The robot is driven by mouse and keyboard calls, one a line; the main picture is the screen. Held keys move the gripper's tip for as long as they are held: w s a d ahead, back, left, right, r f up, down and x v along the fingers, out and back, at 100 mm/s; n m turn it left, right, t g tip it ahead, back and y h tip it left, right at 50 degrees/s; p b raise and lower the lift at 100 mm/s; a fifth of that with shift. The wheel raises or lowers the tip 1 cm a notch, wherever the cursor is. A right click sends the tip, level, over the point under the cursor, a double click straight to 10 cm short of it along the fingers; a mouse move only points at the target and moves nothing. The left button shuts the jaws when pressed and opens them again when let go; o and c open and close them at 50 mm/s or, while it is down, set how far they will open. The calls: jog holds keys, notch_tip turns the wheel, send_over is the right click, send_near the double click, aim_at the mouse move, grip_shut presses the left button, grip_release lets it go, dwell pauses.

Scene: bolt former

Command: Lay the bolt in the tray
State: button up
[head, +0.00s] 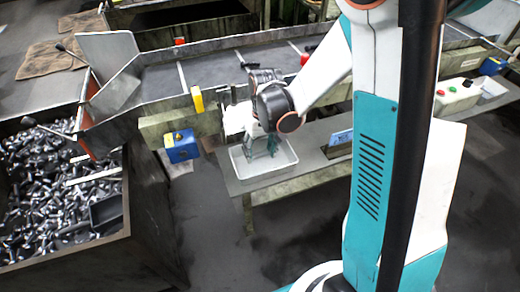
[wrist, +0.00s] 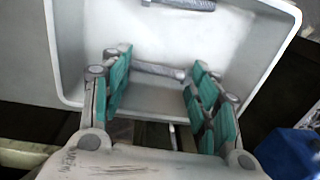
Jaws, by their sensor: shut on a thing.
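The white tray (head: 268,172) stands on a grey bench, and its walls fill much of the wrist view (wrist: 252,75). My gripper (head: 262,148) points down into the tray. In the wrist view its teal-padded fingers (wrist: 152,85) sit on either side of a grey bolt (wrist: 158,70) and are shut on it. The bolt lies across the gap, roughly level, inside the outline of the tray. Whether it touches the tray floor I cannot tell. A second bolt (wrist: 182,4) lies in the tray at the top of the wrist view.
A large bin of loose bolts (head: 40,190) stands at the left. A conveyor (head: 215,70) runs behind the bench. A blue box (head: 181,146) is mounted left of the tray, and a blue-and-white item (head: 340,140) is on the bench to its right.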

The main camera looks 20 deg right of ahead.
jog(key=o, duration=1.2)
jog(key=shift+r+p, duration=0.6)
jog(key=shift+p, duration=0.05)
notch_tip(320, 180, up, 11)
jog(key=p, duration=0.4)
jog(key=shift+s+r+t+h, duration=0.15)
jog(key=shift+s+r+t, duration=1.05)
jog(key=shift+s+r, duration=1.1)
jog(key=shift+s+r+t+h, duration=0.1)
jog(key=shift+s+r+t, duration=1.1)
jog(key=shift+s+r, duration=1.15)
jog(key=shift+s+r+t+h, duration=0.15)
jog(key=shift+s+r+t, duration=1.3)
jog(key=shift+s, duration=1.4)
jog(key=shift+r+g, duration=0.2)
jog(key=shift+g, duration=0.05)
